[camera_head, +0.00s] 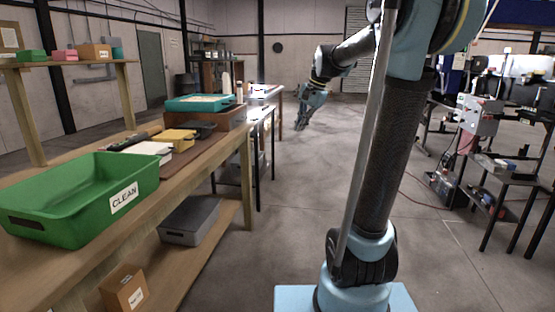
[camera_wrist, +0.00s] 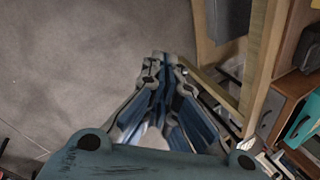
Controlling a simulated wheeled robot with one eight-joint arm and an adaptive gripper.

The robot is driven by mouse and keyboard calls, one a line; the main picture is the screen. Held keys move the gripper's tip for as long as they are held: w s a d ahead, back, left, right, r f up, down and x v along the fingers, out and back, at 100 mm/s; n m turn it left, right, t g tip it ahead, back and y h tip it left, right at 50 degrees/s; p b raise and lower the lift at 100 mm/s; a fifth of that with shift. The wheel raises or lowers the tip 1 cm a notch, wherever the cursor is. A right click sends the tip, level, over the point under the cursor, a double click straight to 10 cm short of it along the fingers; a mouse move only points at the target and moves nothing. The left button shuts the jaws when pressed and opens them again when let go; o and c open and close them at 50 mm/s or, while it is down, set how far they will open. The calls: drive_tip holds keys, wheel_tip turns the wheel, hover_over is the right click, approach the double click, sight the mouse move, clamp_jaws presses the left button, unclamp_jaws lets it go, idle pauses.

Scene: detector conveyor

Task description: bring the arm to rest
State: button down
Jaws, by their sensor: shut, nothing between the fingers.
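My gripper (camera_head: 302,122) hangs in the air at the end of my raised arm, over the floor to the right of the long workbench in the head view. It points downward. In the wrist view my gripper (camera_wrist: 163,58) has its fingers together, with nothing between them. Bare concrete floor (camera_wrist: 70,60) lies below and to its left. The wooden bench edge (camera_wrist: 262,70) runs along its right side, apart from the fingers.
A green bin marked CLEAN (camera_head: 80,190) stands on the wooden bench (camera_head: 150,205) at left. A teal case (camera_head: 200,103) sits farther back. A dark table (camera_head: 515,178) with equipment stands at right. The floor (camera_head: 300,200) between is clear.

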drive_tip(key=s+d+f+n+h, duration=0.1)
drive_tip(key=s+d+f+n, duration=0.1)
drive_tip(key=s+f, duration=0.6)
drive_tip(key=s+d+f+n+h, duration=0.1)
drive_tip(key=s+d+f+n, duration=0.2)
drive_tip(key=s+f, duration=0.5)
drive_tip(key=s+d+f+n+h, duration=0.1)
drive_tip(key=s+d+f+n, duration=0.2)
drive_tip(key=s, duration=1.2)
wheel_tip(320, 180, down, 5)
drive_tip(key=shift+s+d+f+h, duration=0.2)
drive_tip(key=shift+d+h, duration=0.1)
drive_tip(key=shift+d, duration=0.7)
drive_tip(key=shift+w, duration=0.1)
drive_tip(key=shift+w+f, duration=0.2)
drive_tip(key=shift+w, duration=0.25)
